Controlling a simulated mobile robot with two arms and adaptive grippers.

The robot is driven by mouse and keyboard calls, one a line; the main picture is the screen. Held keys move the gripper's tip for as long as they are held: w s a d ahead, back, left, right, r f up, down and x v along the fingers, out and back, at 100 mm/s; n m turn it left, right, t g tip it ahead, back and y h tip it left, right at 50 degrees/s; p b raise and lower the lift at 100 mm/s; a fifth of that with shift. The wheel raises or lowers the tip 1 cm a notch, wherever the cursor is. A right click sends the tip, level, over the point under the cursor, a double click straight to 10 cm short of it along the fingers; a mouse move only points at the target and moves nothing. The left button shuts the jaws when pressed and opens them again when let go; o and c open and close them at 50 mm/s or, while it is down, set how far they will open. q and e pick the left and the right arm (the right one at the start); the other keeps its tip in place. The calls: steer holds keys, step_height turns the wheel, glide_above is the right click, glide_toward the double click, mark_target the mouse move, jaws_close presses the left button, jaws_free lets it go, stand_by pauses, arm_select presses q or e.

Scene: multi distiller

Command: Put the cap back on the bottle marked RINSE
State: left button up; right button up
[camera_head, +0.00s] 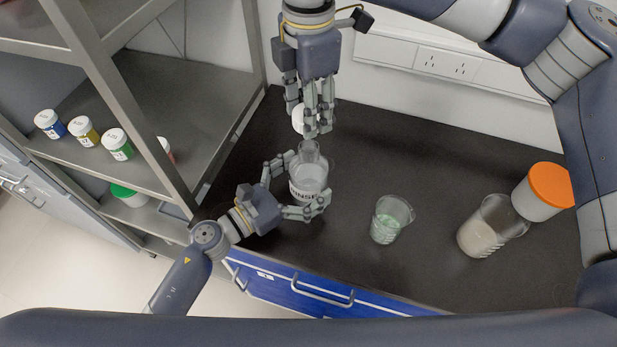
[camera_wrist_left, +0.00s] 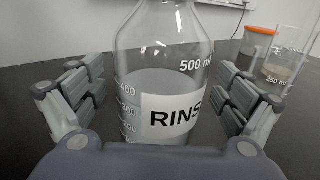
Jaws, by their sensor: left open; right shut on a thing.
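The RINSE bottle (camera_head: 309,178) stands upright on the dark bench in the head view, its neck open and its body holding cloudy liquid. Its label faces me in the left wrist view (camera_wrist_left: 172,112). My left gripper (camera_head: 300,188) is open, its fingers on either side of the bottle body; a gap shows on both sides in the left wrist view. My right gripper (camera_head: 316,130) points down above and just behind the bottle neck, shut on a white cap (camera_head: 298,118). The cap is partly hidden by the fingers and is apart from the bottle mouth.
A beaker of pale green liquid (camera_head: 391,219), a beaker with whitish contents (camera_head: 490,227) and an orange-lidded jar (camera_head: 543,191) stand to the right on the bench. A metal shelf (camera_head: 185,100) with several small capped jars stands at left. The back of the bench is clear.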

mark_target(309, 146)
arm_select(q)
steer(key=c, duration=1.6)
arm_select(e)
steer(key=shift+f, duration=2.55)
steer(key=shift+f, duration=0.85)
steer(key=shift+f, duration=0.55)
